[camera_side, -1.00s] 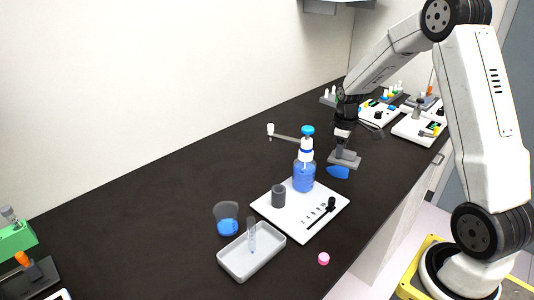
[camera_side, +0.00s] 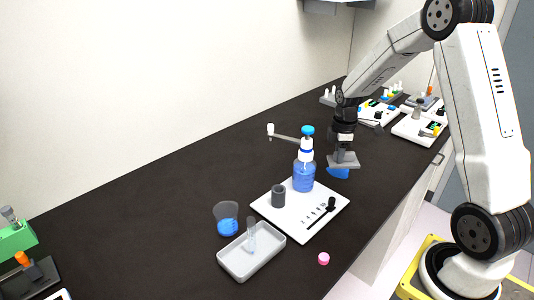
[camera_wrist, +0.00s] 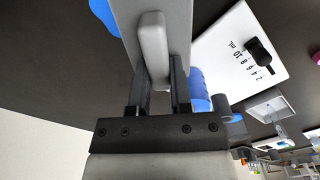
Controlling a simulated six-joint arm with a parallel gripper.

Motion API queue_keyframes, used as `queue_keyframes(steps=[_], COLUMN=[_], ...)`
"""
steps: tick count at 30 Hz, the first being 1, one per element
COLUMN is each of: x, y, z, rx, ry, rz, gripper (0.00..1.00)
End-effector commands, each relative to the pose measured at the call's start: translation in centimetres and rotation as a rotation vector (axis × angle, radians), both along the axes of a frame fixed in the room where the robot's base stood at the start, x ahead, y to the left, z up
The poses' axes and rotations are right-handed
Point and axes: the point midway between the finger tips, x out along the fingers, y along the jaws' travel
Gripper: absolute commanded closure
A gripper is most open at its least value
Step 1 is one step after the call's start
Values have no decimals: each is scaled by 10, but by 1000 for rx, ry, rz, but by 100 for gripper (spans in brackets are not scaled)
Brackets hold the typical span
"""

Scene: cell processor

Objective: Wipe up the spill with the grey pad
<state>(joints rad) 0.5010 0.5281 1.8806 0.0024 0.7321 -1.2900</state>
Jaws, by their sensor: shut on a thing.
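The blue spill (camera_side: 338,173) lies on the dark bench behind the white board; the pad hides part of it. It also shows at the top left of the wrist view (camera_wrist: 104,14). My gripper (camera_side: 344,152) is shut on the handle of the grey pad (camera_side: 343,163) and holds the pad at the spill, over its far part. In the wrist view the fingers (camera_wrist: 158,85) grip the handle, and the flat grey pad (camera_wrist: 120,45) lies beyond it. I cannot tell whether the pad touches the bench.
Close to the left, a blue bottle with a dispenser (camera_side: 304,176) stands on the white board (camera_side: 290,224). A beaker (camera_side: 227,220), a grey tray (camera_side: 240,268) and a pink cap (camera_side: 323,258) are nearer the front. Devices (camera_side: 378,113) stand at the back right.

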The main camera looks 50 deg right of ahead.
Motion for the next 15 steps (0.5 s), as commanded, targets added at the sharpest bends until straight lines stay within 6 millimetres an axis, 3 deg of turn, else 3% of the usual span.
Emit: queue_keyframes(steps=[14, 15], x=[-1, 0], y=[1, -8], z=[-72, -69], rx=[3, -1], ry=[6, -1], rz=[-2, -5], gripper=[100, 100])
